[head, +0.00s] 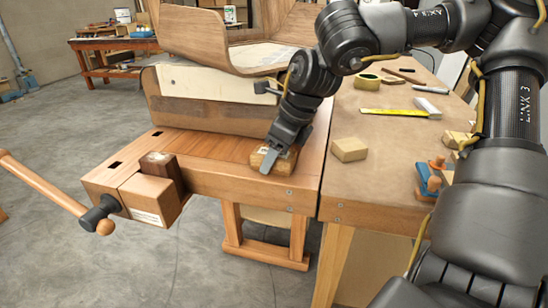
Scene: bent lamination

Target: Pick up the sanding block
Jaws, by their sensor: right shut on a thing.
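The sanding block (259,162) is a small tan block on the wooden workbench, near the bench's right end. My right gripper (272,160) reaches down over it from the upper right and is shut on it. The gripper's fingers cover part of the block. The block is at the bench top; I cannot tell whether it still touches the surface. My left gripper is not in view.
A similar tan block (349,149) sits on the adjoining table (370,190). A yellow rule (386,112), a tape roll (369,81) and a blue plane (429,183) lie there too. Bent wood panels (215,40) stand behind. A vise (150,195) is at the bench's left end.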

